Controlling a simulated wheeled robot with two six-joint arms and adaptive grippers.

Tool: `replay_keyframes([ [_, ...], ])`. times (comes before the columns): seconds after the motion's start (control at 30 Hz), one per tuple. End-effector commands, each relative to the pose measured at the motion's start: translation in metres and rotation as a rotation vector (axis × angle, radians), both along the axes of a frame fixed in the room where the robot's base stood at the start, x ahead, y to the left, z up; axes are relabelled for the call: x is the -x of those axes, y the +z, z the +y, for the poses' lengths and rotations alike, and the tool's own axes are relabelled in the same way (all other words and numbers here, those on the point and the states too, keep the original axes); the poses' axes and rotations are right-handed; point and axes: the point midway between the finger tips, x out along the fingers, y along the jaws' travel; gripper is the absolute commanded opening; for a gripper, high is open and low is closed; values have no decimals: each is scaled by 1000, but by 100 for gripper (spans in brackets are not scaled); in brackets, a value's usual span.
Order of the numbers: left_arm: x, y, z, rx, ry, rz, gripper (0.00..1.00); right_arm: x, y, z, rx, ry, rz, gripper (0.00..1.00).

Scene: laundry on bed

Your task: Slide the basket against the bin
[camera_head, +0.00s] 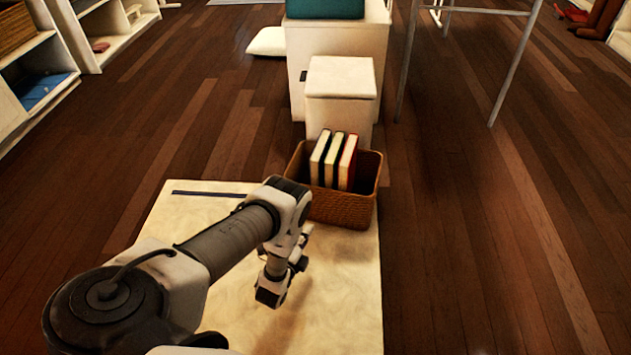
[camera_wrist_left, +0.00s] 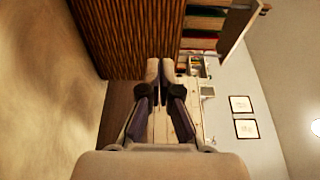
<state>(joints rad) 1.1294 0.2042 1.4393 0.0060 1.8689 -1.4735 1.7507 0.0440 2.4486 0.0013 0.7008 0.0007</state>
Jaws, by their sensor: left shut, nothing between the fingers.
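The brown wicker basket (camera_head: 342,209) stands at the far right end of the cream surface, with three books (camera_head: 334,160) upright in it. The bin (camera_head: 341,79), a white lidded box, stands right behind it; the basket and books hide its lower part, and I cannot tell whether they touch. My left gripper (camera_head: 270,293) is low over the cream surface, nearer to me than the basket and to its left. In the left wrist view its fingers (camera_wrist_left: 160,68) are shut and empty, with the basket's woven side (camera_wrist_left: 125,40) ahead. My right gripper is not in view.
The cream surface (camera_head: 335,310) is clear around my gripper, with a dark strip (camera_head: 210,193) at its far left. A larger white box (camera_head: 300,45) stands behind the bin. Metal legs (camera_head: 505,75) stand at right, shelves (camera_head: 100,45) at left. Wooden floor is open on both sides.

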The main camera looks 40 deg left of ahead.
Motion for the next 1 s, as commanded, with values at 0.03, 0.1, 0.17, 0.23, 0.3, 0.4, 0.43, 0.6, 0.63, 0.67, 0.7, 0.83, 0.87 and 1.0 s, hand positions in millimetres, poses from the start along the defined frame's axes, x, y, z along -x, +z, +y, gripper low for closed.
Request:
replay_keyframes([
  [0.03, -10, -5, 4, 1, 3, -3, 0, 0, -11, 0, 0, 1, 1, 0],
  [0.1, -25, -6, 8, 2, 4, -4, 0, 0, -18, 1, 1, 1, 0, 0],
  [0.17, -38, -7, 10, 2, 4, -4, 0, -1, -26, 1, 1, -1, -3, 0],
  [0.23, -53, -8, 13, 3, 4, -3, 0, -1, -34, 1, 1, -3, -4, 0],
  [0.3, -68, -8, 16, 4, 3, -3, 0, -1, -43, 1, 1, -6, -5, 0],
  [0.4, -88, -9, 20, 5, 3, -3, 0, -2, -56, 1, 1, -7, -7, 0],
  [0.43, -93, -8, 21, 5, 3, -4, 0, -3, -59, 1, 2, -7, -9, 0],
  [0.6, -112, -6, 25, 6, 4, 0, 0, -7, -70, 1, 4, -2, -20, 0],
  [0.63, -113, -5, 25, 6, 4, 1, 0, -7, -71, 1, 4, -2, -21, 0],
  [0.67, -114, -4, 25, 5, 3, 1, 0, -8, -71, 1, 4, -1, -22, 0],
  [0.7, -115, -4, 25, 5, 3, 1, 0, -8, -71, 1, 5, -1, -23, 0],
  [0.83, -116, -2, 25, 5, 3, 1, 0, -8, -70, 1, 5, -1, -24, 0],
  [0.87, -116, -2, 25, 5, 3, 0, 0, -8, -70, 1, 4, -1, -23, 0],
  [1.0, -116, -1, 25, 5, 3, -1, 0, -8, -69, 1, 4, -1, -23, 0],
])
